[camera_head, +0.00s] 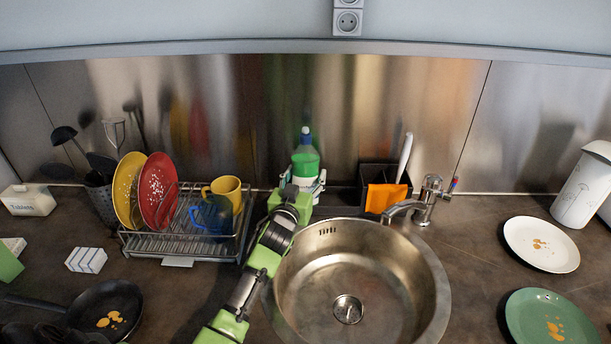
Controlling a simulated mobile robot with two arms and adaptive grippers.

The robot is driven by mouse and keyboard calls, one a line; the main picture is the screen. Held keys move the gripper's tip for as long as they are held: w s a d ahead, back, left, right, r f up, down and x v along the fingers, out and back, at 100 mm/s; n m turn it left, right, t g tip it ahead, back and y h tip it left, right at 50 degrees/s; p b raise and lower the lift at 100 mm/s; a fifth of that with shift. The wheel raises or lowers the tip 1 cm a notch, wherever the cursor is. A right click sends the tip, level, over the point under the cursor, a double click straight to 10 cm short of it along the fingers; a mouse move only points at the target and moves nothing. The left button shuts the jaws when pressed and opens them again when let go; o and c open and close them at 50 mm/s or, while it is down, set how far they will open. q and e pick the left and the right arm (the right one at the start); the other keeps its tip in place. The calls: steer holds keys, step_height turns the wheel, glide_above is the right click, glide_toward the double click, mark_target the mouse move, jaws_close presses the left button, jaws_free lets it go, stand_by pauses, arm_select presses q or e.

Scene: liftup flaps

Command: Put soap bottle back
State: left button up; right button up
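The soap bottle (306,160), clear with green liquid and a blue-white cap, is upright behind the sink's left rim, near the back wall. My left gripper (303,184) is at the bottle, with one finger on each side of its lower part. The gripper hides the bottle's base, so I cannot tell whether it rests on the counter. I also cannot tell whether the fingers press on the bottle or stand slightly apart from it. My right gripper is not in view.
A dish rack (180,244) with plates and mugs stands close left of my arm. The round sink (400,299), faucet (427,200) and dark caddy with an orange cloth (386,197) are to the right. Plates and a pan (105,308) lie on the counter.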

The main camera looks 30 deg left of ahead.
arm_select(q)
steer(key=shift+o, duration=1)
steer(key=shift+r, duration=0.15)
steer(key=shift+s+d, duration=0.1)
steer(key=shift+s, duration=0.1)
steer(key=b+v, duration=0.1)
steer(key=v, duration=1)
steer(key=shift+s, duration=0.3)
